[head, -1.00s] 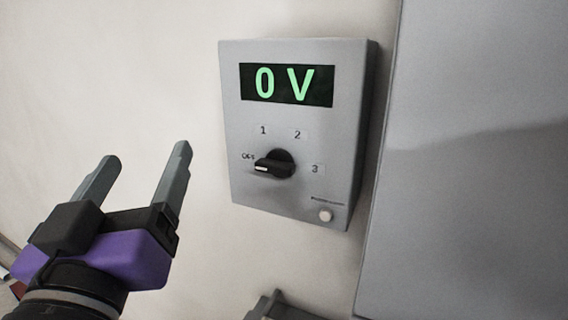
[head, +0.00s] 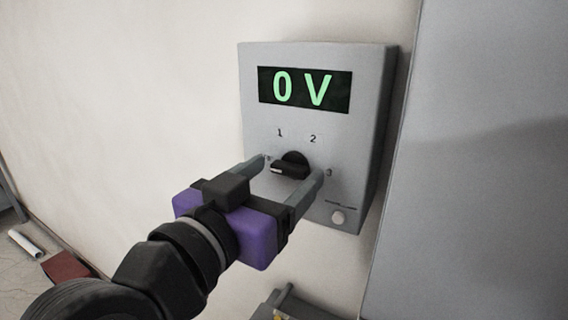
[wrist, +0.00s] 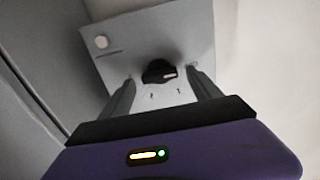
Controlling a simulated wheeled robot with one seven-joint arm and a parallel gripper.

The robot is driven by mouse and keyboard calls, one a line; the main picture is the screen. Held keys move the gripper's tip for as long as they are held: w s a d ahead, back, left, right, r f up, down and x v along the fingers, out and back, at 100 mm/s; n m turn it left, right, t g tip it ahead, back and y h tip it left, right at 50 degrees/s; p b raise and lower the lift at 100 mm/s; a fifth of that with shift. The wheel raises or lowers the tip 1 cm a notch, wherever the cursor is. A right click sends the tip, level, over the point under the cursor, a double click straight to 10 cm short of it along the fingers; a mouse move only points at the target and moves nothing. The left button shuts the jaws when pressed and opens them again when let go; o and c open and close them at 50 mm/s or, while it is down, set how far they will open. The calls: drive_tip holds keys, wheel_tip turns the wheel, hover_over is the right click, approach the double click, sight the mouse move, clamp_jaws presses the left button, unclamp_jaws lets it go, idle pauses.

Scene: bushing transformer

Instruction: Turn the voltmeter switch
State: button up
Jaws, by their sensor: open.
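The voltmeter (head: 365,130) is a grey box on the wall, and its display (head: 304,90) reads "0 V" in green. Its black rotary switch (head: 292,165) has a white mark pointing left, toward the OFF side; my finger covers that label. My gripper (head: 290,172) is open, with one finger left of the switch and the other right of it. In the wrist view the switch (wrist: 159,72) sits between and beyond the two fingertips (wrist: 164,82). I cannot tell whether either finger touches it.
A round white button (head: 338,217) is at the box's lower right. A large grey cabinet (head: 480,170) stands close on the right. A dark grey object (head: 290,305) is below the box. The wall on the left is bare.

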drive_tip(key=shift+w+d, duration=0.35)
drive_tip(key=shift+w, duration=0.25)
drive_tip(key=c, duration=1.4)
